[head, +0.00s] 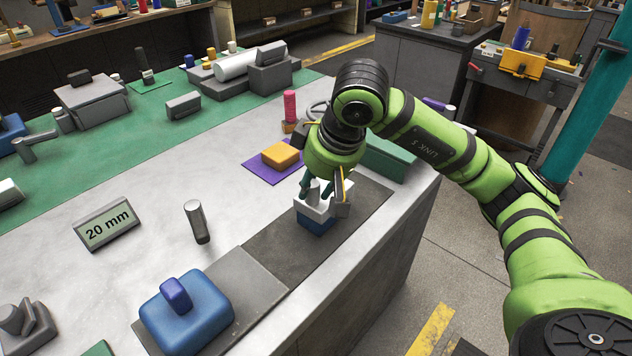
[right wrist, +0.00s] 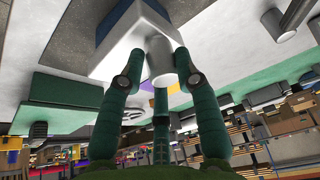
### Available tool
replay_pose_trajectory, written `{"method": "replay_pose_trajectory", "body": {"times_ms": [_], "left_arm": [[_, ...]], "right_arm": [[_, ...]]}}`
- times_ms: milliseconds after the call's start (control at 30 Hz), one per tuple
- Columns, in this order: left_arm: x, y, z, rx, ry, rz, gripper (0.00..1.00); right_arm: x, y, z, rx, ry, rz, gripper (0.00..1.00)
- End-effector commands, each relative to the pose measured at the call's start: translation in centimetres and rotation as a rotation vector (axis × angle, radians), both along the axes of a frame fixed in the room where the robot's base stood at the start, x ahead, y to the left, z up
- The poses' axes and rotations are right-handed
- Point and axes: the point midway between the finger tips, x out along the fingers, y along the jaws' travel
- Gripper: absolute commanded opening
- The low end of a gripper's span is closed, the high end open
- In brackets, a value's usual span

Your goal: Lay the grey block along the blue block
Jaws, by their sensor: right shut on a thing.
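My right gripper (head: 320,190) is shut on a round grey peg on top of a light grey block (head: 309,210). In the right wrist view, its fingers (right wrist: 158,66) stand around the peg, with the grey block (right wrist: 125,50) just beyond. A blue block (head: 316,226) shows directly under the grey block, and its blue side (right wrist: 112,12) appears in the right wrist view. The two look flush; I cannot tell whether they touch. The fingers hide part of the grey block. My left gripper is not in view.
A rounded blue block with a handle (head: 205,302) lies front left on a grey plate. An orange block (head: 281,153) on a purple mat stands behind the gripper, a green box (head: 388,160) to its right. A grey cylinder (head: 197,222) and a "20 mm" sign (head: 107,225) stand left.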

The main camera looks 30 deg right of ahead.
Motion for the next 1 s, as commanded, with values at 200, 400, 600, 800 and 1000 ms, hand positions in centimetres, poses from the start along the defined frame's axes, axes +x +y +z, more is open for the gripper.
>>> {"method": "replay_pose_trajectory", "body": {"times_ms": [200, 400, 600, 800, 1000], "left_arm": [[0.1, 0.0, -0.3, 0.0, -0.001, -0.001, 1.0], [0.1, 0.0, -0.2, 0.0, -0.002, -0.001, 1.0], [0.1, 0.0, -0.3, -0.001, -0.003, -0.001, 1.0], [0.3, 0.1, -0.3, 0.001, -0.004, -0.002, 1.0], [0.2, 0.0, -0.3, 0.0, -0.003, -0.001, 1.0]], "right_arm": [[0.1, 0.0, -0.1, 0.002, -0.007, -0.001, 0.0], [0.1, 0.0, -0.1, 0.001, -0.005, 0.0, 0.6], [-0.1, 0.0, -0.4, -0.001, 0.005, 0.0, 0.6], [-0.1, 0.0, -0.2, 0.0, 0.001, 0.0, 0.6], [-0.9, -0.2, 2.3, 0.0, -0.005, 0.001, 0.6]]}}
